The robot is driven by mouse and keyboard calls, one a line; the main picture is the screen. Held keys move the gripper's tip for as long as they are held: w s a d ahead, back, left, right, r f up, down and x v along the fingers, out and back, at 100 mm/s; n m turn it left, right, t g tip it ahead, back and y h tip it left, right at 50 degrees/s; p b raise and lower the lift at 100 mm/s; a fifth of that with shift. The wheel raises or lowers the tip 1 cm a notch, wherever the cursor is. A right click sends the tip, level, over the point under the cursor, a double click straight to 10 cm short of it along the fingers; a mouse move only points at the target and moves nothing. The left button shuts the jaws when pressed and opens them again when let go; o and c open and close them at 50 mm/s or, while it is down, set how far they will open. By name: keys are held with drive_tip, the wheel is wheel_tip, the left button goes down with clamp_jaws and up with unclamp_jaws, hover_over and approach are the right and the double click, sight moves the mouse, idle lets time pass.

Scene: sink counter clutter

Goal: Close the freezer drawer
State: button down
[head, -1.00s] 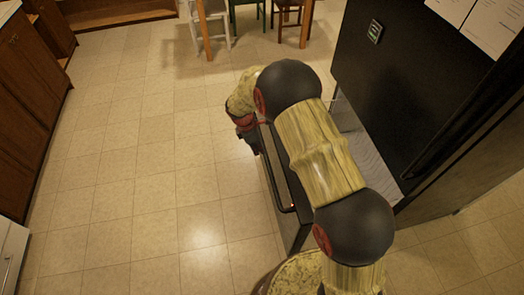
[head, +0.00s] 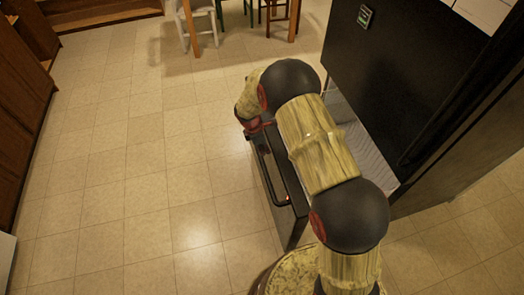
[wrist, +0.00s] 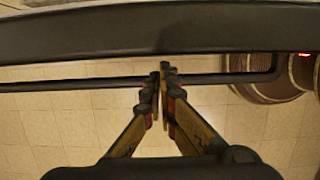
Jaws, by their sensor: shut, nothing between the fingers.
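The black freezer drawer (head: 290,186) stands pulled out from the dark fridge (head: 375,85), with part of its pale interior (head: 367,150) showing. Its bar handle (head: 268,178) runs along the front on the left side. My arm crosses above the drawer and hides much of it; the fingertips are hidden in the head view. In the wrist view my gripper (wrist: 161,70) is shut and empty. Its fingers cross the handle bar (wrist: 80,85), with the tips close to the drawer's front edge (wrist: 160,32). I cannot tell whether they touch.
Wooden cabinets (head: 22,110) line the left side. Chairs (head: 200,22) and a table leg stand at the back. The tiled floor (head: 130,180) left of the drawer is clear.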

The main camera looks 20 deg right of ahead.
drive_tip(key=d+p, duration=0.9)
drive_tip(key=d, duration=3.2)
